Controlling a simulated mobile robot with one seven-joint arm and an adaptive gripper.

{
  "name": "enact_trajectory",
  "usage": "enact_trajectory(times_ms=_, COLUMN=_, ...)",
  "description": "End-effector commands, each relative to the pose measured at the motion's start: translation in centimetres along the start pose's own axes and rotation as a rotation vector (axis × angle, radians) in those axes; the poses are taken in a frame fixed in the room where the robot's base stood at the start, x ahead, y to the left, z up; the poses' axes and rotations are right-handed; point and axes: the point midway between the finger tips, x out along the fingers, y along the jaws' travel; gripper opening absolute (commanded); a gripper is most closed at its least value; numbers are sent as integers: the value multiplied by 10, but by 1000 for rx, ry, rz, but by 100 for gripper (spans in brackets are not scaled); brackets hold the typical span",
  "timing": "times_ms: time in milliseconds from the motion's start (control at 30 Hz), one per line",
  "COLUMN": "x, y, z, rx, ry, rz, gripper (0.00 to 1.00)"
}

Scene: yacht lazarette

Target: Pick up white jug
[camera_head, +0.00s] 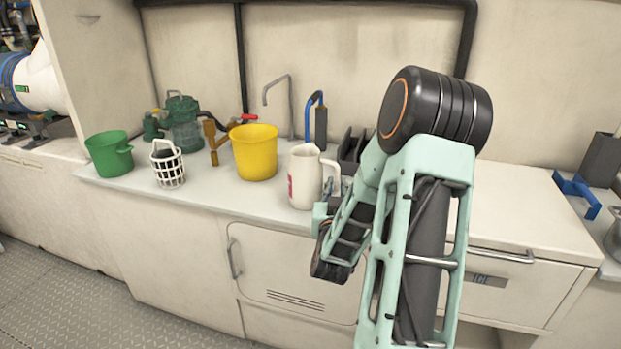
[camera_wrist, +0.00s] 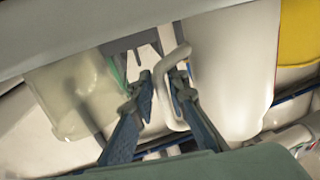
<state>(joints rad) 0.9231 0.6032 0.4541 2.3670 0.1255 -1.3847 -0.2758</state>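The white jug (camera_head: 304,180) stands upright on the counter, with a red mark on its left side and its handle (camera_head: 333,172) toward the right. In the wrist view the jug's pale body (camera_wrist: 238,65) fills the upper right, and its handle (camera_wrist: 162,90) hangs between my fingers. My gripper (camera_wrist: 164,88) is open, with one finger on each side of the handle and a visible gap at the left finger. The right finger overlaps the handle loop; I cannot tell whether it touches. In the head view my gripper (camera_head: 328,198) is at the jug's right side, partly hidden by my arm.
A yellow bucket (camera_head: 254,155) stands left of the jug, close behind. A white basket (camera_head: 168,166), a green bucket (camera_head: 108,155) and a green canister (camera_head: 184,125) are farther left. A tap (camera_head: 290,105) and a dark rack (camera_head: 352,150) stand behind the jug.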

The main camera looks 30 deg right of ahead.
Motion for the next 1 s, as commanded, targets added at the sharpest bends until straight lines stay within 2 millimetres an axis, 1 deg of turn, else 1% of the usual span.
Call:
enact_trajectory(times_ms=267, x=-1, y=0, z=0, rx=0, ry=0, rz=0, gripper=14)
enact_trajectory(times_ms=300, x=-1, y=0, z=0, rx=0, ry=0, rz=0, gripper=13)
enact_trajectory(times_ms=400, x=-1, y=0, z=0, rx=0, ry=0, rz=0, gripper=2)
enact_trajectory(times_ms=433, x=-1, y=0, z=0, rx=0, ry=-1, rz=0, gripper=0)
enact_trajectory(times_ms=1000, x=0, y=0, z=-2, rx=0, ry=2, rz=0, gripper=0)
